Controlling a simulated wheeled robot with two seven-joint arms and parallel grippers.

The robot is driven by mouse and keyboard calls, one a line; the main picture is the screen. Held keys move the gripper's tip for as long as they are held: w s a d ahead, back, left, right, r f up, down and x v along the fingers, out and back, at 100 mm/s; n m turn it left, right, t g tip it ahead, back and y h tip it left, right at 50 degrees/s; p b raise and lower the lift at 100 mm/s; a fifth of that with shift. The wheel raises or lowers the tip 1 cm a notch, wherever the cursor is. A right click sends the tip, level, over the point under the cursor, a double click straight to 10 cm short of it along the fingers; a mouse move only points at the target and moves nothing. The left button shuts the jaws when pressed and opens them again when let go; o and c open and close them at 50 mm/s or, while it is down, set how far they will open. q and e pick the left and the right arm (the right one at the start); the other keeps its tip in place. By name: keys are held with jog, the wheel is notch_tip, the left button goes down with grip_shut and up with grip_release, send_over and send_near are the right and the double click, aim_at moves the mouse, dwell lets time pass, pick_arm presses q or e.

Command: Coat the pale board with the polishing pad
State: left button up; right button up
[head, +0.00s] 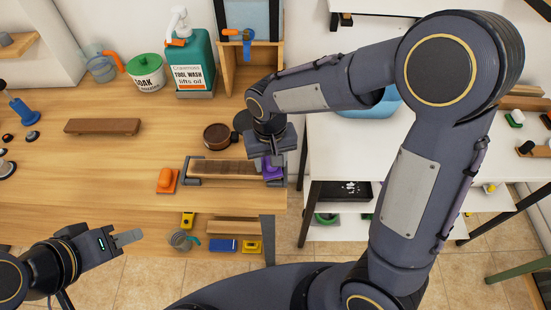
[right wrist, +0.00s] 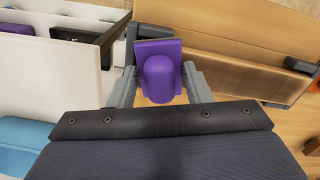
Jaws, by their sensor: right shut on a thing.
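The board (head: 222,168) lies lengthwise at the table's front edge between two dark grey end clamps. Its visible surface looks mostly brown, darker in patches. It also shows in the right wrist view (right wrist: 235,70). My right gripper (head: 271,157) points down at the board's right end, shut on the purple polishing pad (right wrist: 157,72), which sits between its fingers. The pad (head: 272,170) is partly hidden in the head view; I cannot tell whether it touches the board. My left gripper (head: 130,238) is low at the left, away from the board, its fingers seen edge-on.
An orange block (head: 167,180) stands left of the board. A round brown tin (head: 217,136) sits behind it, and a dark plank (head: 102,126) lies further left. A green tool wash jug (head: 194,62) and soak jar (head: 147,74) stand at the back. The left-middle table is clear.

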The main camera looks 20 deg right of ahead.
jog(key=shift+w+a, duration=0.2)
jog(key=shift+a, duration=0.35)
jog(key=shift+w+a, duration=0.15)
jog(key=shift+a, duration=0.4)
jog(key=shift+a+f, duration=0.1)
jog(key=shift+a, duration=0.1)
jog(key=shift+f, duration=0.15)
jog(key=shift+d, duration=0.1)
jog(key=shift+s+d, duration=0.15)
jog(key=shift+d, duration=0.3)
jog(key=shift+s+d+r, duration=0.1)
jog(key=shift+s+d, duration=0.15)
jog(key=shift+d, duration=0.5)
jog(key=shift+s+d+r, duration=0.1)
jog(key=shift+s+d, duration=0.1)
jog(key=shift+d, duration=0.55)
jog(key=shift+a+r, duration=0.1)
